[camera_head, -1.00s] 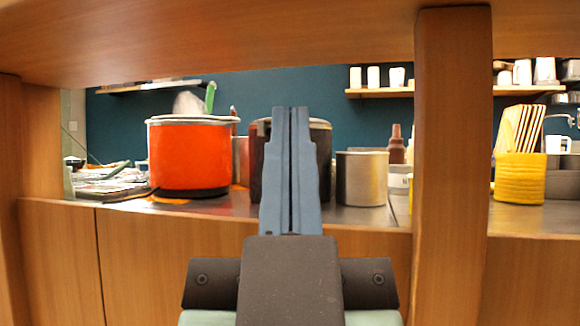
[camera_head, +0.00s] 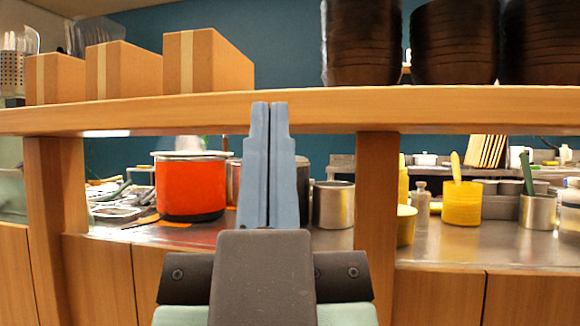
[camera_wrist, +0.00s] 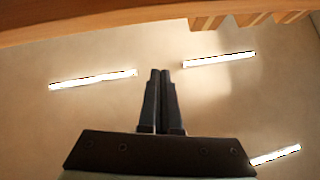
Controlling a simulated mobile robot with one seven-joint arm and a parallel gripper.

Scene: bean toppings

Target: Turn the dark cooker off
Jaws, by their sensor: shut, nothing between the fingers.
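The dark cooker (camera_head: 303,182) stands on the counter behind the shelf opening in the head view. My gripper hides most of it, and only a dark strip shows right of the fingers. Its switch cannot be seen. My gripper (camera_head: 270,106) points upward with its two blue-grey fingers shut together and nothing between them. It is nearer to me than the cooker and apart from it. In the wrist view, my gripper (camera_wrist: 160,73) is shut against the ceiling, and no cooker shows.
A red cooker (camera_head: 190,187) stands left of the dark one, and a metal pot (camera_head: 333,205) stands right. A wooden shelf (camera_head: 200,112) crosses above, bearing boxes (camera_head: 208,62) and stacked dark bowls (camera_head: 455,45). Wooden posts (camera_head: 375,190) flank the opening. Yellow containers (camera_head: 461,203) stand farther right.

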